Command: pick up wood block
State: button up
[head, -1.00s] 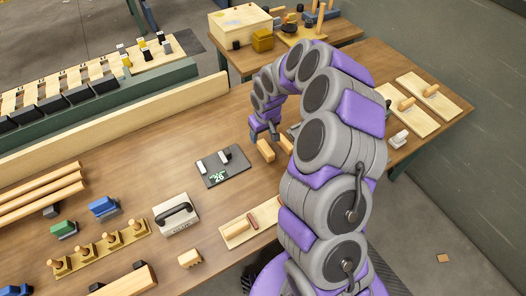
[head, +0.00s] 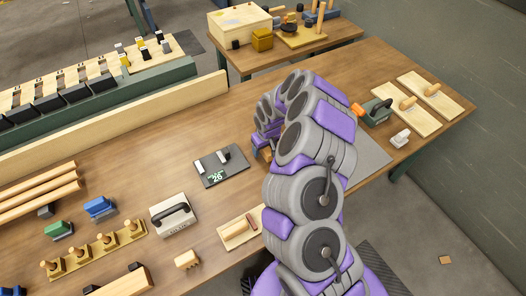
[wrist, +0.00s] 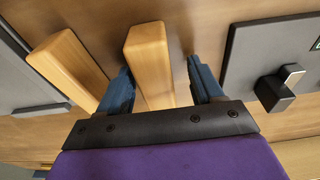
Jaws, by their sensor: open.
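A light wood block (wrist: 148,62) stands between the two blue fingers of my gripper (wrist: 159,66) in the wrist view. The fingers are apart, with gaps showing on both sides of the block. A second wood block (wrist: 70,66) stands just outside the left finger. In the head view my gripper (head: 257,144) is low over the table, right of the dark scale. A small part of a wood block (head: 266,154) shows beside it, and my arm hides the rest.
A grey mat (head: 372,151) and a green tool with an orange end (head: 377,112) lie to the right. The wooden table (head: 165,145) is clear behind the scale.

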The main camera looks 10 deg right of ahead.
jog(key=shift+d, duration=0.65)
jog(key=shift+a+f, duration=0.2)
jog(key=shift+a, duration=0.6)
jog(key=shift+d, duration=0.6)
jog(key=shift+c, duration=1.3)
jog(key=shift+a, duration=0.45)
jog(key=c, duration=0.6)
jog(key=shift+c, duration=0.9)
jog(key=shift+d, duration=0.35)
jog(key=shift+c, duration=0.2)
